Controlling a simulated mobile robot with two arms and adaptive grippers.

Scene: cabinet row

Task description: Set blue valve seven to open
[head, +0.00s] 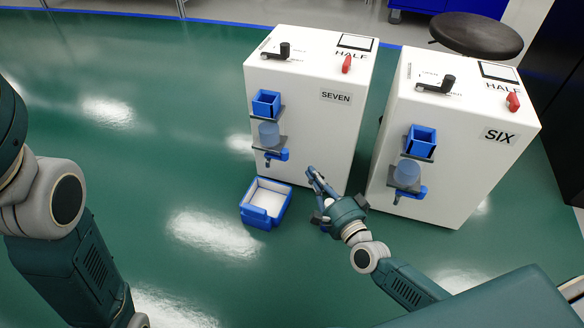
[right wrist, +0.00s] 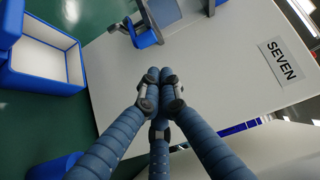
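Cabinet SEVEN (head: 315,125) is a white box with a blue valve (head: 277,155) low on its front, under a clear blue-tinted container (head: 269,134). The valve also shows at the top of the right wrist view (right wrist: 146,38). My right gripper (head: 313,174) is in front of the cabinet's lower front, to the right of and a little below the valve, apart from it. In the right wrist view its fingers (right wrist: 161,82) are drawn together with nothing between them. My left arm shows at the left, but its gripper is out of view.
A blue open bin (head: 246,212) with a white inside sits on the floor below the valve. Cabinet SIX (head: 455,155), with a similar valve (head: 413,191), stands to the right across a narrow gap. A black stool (head: 476,36) is behind it. The green floor at left is clear.

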